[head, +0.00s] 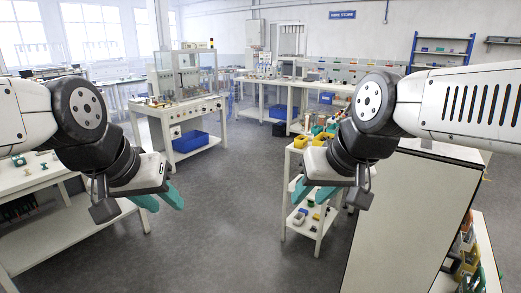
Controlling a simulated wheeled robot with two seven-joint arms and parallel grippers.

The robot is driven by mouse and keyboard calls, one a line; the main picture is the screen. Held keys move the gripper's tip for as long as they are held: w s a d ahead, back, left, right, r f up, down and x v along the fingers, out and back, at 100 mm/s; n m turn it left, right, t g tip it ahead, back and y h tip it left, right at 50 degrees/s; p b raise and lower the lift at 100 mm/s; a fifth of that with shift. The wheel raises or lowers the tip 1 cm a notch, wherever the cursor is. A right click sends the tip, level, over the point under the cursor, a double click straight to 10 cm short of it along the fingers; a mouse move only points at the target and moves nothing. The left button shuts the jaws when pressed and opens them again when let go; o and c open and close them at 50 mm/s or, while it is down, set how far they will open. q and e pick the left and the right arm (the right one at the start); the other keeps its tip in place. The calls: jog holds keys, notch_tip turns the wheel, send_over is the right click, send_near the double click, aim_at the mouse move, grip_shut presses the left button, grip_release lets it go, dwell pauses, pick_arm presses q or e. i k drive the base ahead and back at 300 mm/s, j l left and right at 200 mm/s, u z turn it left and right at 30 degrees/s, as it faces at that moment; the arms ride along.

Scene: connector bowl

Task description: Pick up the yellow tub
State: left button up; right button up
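A yellow item that may be the yellow tub (320,141) sits on the top of a white cart (290,160), right of centre in the head view. It is small and partly behind my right arm, so its shape is unclear. My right gripper (306,203) hangs in front of the cart, nearer to me, with its teal fingers apart and nothing seen between them. My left gripper (169,208) is over the floor on the left, far from the cart. Its teal fingers are also apart and empty.
A white table (70,235) with small parts is at left. A tall cabinet (405,225) stands at right, close to my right arm, with coloured bins beside it. Small items lie on the cart's lower shelf. Grey floor (225,220) is clear between table and cart.

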aim_at(301, 142)
jog(key=i+j+z, duration=0.4)
jog(key=j+z, duration=0.15)
jog(key=i+j+z, duration=0.15)
jog(key=j+z, duration=0.15)
jog(key=i+j, duration=0.2)
jog(key=j, duration=0.2)
jog(key=i+j+u, duration=0.1)
jog(key=j, duration=0.25)
jog(key=i+j+u, duration=0.15)
jog(key=i, duration=0.35)
jog(key=i+u, duration=0.15)
jog(key=i, duration=0.4)
jog(key=i+l, duration=0.15)
jog(key=l, duration=0.15)
jog(key=i+l+u, duration=0.1)
jog(key=l, duration=0.25)
jog(key=i+l, duration=0.25)
jog(key=i+l+u, duration=0.1)
jog(key=l, duration=0.3)
jog(key=i+l, duration=0.2)
jog(key=l+u, duration=0.05)
jog(key=l, duration=0.05)
